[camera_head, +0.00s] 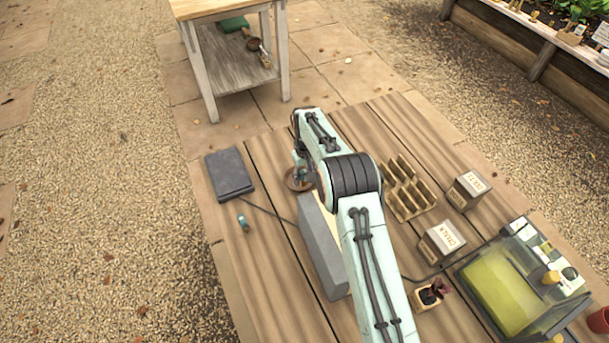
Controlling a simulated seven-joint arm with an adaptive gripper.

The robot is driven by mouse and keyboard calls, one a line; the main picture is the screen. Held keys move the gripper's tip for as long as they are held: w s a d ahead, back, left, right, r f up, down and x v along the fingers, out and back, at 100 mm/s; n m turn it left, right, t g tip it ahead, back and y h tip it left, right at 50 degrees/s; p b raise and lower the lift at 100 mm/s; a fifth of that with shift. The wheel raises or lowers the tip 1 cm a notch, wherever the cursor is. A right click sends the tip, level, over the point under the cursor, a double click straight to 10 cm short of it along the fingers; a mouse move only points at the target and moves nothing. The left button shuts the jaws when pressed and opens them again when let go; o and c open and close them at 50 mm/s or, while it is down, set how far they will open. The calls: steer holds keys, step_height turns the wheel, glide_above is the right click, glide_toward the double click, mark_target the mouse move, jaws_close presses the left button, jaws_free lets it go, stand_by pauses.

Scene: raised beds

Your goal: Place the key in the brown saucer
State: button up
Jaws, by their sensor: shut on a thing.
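The brown saucer (292,181) lies on the wooden table, left of my arm's bend. Its right part is hidden by my arm. My gripper (299,171) points down over the saucer, mostly hidden behind my own arm. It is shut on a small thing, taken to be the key. The key itself is too small and covered to make out, and I cannot tell whether it touches the saucer.
A dark grey pad (229,173) with a cable and a small teal object (243,222) are to the left. A long grey block (322,250) stands close by the saucer. A brown compartment tray (408,190), labelled boxes (442,241) and a yellow-green bin (500,290) are right.

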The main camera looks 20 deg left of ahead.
steer(key=shift+f, duration=0.5)
steer(key=o, duration=1)
steer(key=shift+o, duration=0.2)
